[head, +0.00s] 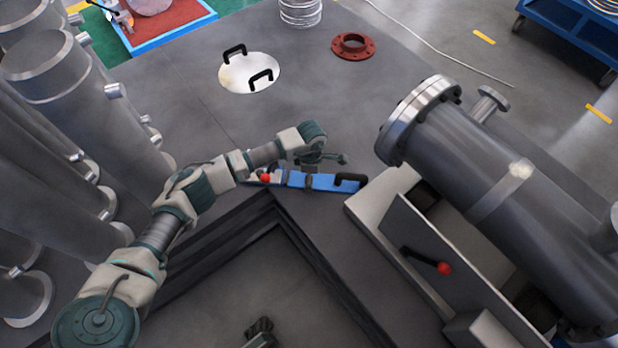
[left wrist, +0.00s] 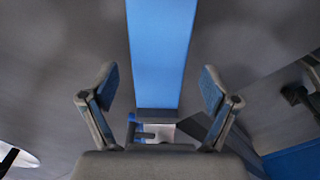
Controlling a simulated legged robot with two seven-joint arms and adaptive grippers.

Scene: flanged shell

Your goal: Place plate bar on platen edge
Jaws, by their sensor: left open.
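A long blue bar (head: 325,182), which I take to be the plate bar, lies on the dark grey platen surface (head: 200,120) near the inner corner of its stepped edge (head: 283,212). My left gripper (head: 330,160) is over the bar. In the left wrist view, my open left fingers (left wrist: 157,78) stand on either side of the blue bar (left wrist: 160,50), with gaps on both sides. A dark part at the bottom of the head view may be my right gripper (head: 260,332); its jaws are unclear.
A large flanged steel shell (head: 480,150) rests in a grey cradle (head: 375,215) at right. A round white plate with two black handles (head: 240,80) and a red-brown flange (head: 353,46) lie at the back. Tall grey cylinders (head: 90,110) stand at left.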

